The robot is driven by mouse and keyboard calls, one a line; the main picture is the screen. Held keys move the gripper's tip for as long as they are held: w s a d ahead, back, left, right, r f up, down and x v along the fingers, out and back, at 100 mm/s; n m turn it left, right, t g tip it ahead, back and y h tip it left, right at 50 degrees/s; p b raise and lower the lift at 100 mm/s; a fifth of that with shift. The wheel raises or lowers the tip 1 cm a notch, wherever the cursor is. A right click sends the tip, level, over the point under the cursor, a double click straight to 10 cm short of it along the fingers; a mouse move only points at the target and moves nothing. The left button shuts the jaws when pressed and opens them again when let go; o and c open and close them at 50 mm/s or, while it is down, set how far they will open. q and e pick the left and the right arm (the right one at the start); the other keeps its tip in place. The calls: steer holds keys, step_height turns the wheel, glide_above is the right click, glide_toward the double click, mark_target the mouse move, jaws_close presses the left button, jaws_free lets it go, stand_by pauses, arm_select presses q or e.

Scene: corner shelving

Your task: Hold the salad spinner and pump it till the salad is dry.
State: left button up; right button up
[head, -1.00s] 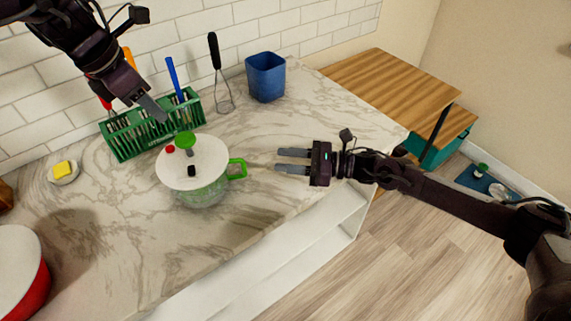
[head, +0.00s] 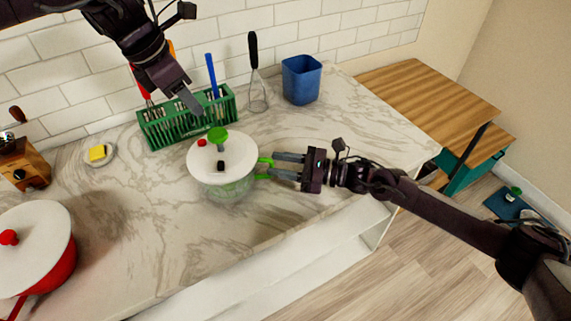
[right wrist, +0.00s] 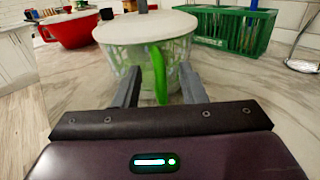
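The salad spinner (head: 224,188) stands upright on the marble counter, with a clear bowl, white lid (head: 205,165), green-topped pump knob (head: 217,134) and green side handle (head: 266,168). In the right wrist view, the handle (right wrist: 159,76) stands between the two fingers of my right gripper (right wrist: 160,72), with gaps visible on both sides. My right gripper (head: 273,165) is open at the handle in the head view. My left gripper (head: 191,108) hangs above and behind the lid, up and left of the knob and apart from it. Its finger gap is not visible. The salad is not clearly visible.
A green rack (head: 165,134) with utensils stands close behind the spinner. A red pot (head: 62,270), butter dish (head: 100,155) and wooden grinder (head: 24,165) are left. The counter's front edge is near.

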jaws_close()
stand_by(0.4)
steer(key=shift+c, duration=0.9)
jaws_free()
jaws_close()
